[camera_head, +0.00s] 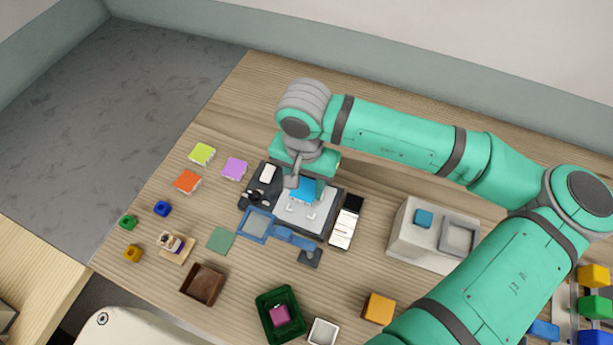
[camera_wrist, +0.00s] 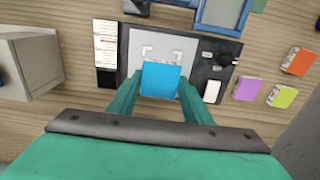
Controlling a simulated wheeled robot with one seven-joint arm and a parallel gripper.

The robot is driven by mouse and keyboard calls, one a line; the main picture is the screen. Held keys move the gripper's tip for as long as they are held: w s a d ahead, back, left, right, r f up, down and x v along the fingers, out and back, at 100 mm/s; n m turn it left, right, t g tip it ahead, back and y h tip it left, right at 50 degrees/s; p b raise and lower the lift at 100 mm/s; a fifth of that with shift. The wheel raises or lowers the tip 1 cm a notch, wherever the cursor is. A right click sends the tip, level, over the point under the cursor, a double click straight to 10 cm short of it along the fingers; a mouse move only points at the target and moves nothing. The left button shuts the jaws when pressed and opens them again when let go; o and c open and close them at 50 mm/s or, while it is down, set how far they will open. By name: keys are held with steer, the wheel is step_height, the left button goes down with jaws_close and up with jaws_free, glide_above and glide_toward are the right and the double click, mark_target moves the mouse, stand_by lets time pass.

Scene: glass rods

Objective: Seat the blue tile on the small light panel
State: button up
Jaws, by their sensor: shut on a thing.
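The blue tile (camera_head: 302,191) is held between the two fingers of my gripper (camera_head: 306,186). In the wrist view the tile (camera_wrist: 161,82) shows flat and square between the fingertips (camera_wrist: 160,90). The small light panel (camera_head: 296,216) is a pale grey plate with white corner marks, set in a dark base. In the wrist view the tile covers the near part of the panel (camera_wrist: 185,50), with two corner marks visible beyond it. I cannot tell whether the tile touches the panel.
A blue-framed magnifier (camera_head: 257,225) stands at the base's front. Lime (camera_head: 202,154), orange (camera_head: 187,181) and purple (camera_head: 235,168) tiles lie to the left. A pale block (camera_head: 405,243) stands right. A green tray (camera_head: 270,302) and brown box (camera_head: 203,284) are in front.

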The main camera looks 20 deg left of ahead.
steer(key=shift+f, duration=2.45)
steer(key=o, duration=1.2)
steer(key=shift+o, duration=0.2)
step_height(320, 180, up, 10)
steer(key=shift+f, duration=0.15)
steer(key=shift+r, duration=0.55)
